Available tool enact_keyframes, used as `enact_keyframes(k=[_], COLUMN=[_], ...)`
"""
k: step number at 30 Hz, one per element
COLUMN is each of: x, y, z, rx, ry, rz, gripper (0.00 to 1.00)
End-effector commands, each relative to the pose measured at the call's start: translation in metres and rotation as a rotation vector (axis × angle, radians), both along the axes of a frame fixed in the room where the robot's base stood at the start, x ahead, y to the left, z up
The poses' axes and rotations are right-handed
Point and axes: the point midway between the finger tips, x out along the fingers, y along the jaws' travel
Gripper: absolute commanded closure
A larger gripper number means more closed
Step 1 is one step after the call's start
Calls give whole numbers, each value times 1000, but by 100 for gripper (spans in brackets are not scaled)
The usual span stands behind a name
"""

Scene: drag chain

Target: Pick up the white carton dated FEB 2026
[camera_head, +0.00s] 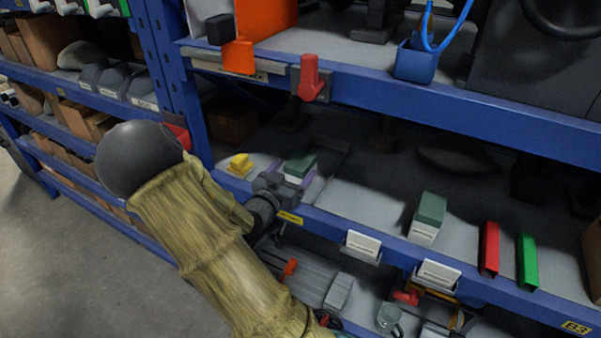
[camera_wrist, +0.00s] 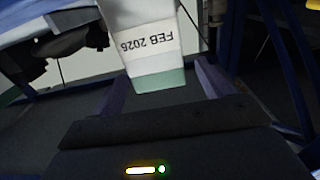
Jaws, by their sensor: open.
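The white carton (camera_wrist: 152,47) with the printed date FEB 2026 and a green top band fills the upper middle of the wrist view, its text upside down. It also shows in the head view (camera_head: 300,167), standing on the middle shelf, partly hidden by my gripper. My gripper (camera_wrist: 160,88) is open, with its purple fingers on either side of the carton's green end. In the head view my gripper (camera_head: 292,180) is at the shelf's front edge, in front of the carton. I cannot tell whether a finger touches it. A second green-topped white carton (camera_head: 427,218) stands farther right; its date is unreadable.
A yellow object (camera_head: 240,164) sits left of my gripper. Red (camera_head: 490,248) and green (camera_head: 528,262) bars lie at the right. White label cards (camera_head: 362,246) line the blue front beam. An upper shelf beam (camera_head: 440,105) runs above; the shelf between the cartons is clear.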

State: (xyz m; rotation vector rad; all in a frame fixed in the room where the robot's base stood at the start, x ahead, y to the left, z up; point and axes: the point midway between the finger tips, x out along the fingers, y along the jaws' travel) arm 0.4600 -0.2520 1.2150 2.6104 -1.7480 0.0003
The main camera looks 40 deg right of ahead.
Motion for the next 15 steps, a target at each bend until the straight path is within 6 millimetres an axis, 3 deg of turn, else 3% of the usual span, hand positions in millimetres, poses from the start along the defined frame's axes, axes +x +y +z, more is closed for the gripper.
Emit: enact_keyframes(k=[8, 15], x=[11, 15], y=[-36, -41], z=[0, -3], rx=[-2, 0], ry=[1, 0], rz=[-4, 1], gripper=[22, 22])
